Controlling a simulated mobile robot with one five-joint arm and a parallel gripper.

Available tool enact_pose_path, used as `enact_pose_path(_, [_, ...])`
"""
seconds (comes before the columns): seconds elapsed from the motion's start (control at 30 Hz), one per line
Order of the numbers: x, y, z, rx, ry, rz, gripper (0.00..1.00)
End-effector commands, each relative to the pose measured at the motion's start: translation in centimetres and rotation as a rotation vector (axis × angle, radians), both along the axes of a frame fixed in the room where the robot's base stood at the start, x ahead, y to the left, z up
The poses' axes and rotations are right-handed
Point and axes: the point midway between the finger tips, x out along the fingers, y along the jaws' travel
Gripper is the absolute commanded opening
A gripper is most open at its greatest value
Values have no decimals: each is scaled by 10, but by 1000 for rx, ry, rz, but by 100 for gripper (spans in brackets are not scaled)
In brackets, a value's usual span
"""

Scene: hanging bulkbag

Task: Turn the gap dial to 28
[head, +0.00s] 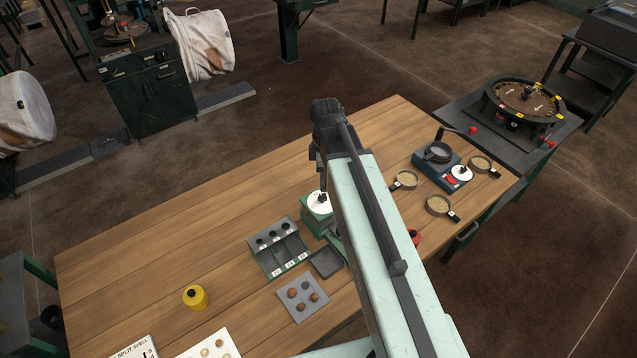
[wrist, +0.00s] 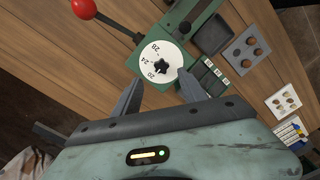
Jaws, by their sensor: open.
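The gap dial is a white disc (wrist: 171,74) with a black lobed knob (wrist: 161,66) at its centre, on a green machine (wrist: 205,17). The numbers 20, 24 and 28 show on its left side in the wrist view; I cannot tell which one is set. In the head view the dial (head: 318,206) is partly hidden by my arm. My gripper (wrist: 161,77) is open, its fingers on either side of the knob in the picture, apart from it. Whether the fingertips are at knob height is unclear.
A lever with a red ball (wrist: 84,8) sticks out from the machine. A compartment tray (head: 278,248), a dark pan (head: 327,262) and a board with nuts (head: 302,297) lie close by. A yellow pot (head: 195,298) stands left.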

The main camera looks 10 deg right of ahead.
Motion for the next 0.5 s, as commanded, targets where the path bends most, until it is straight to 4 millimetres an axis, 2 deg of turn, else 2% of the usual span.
enact_pose_path(0.17, [0,4,-13,0,0,6,50])
enact_pose_path(0.5, [0,8,-70,0,0,11,50])
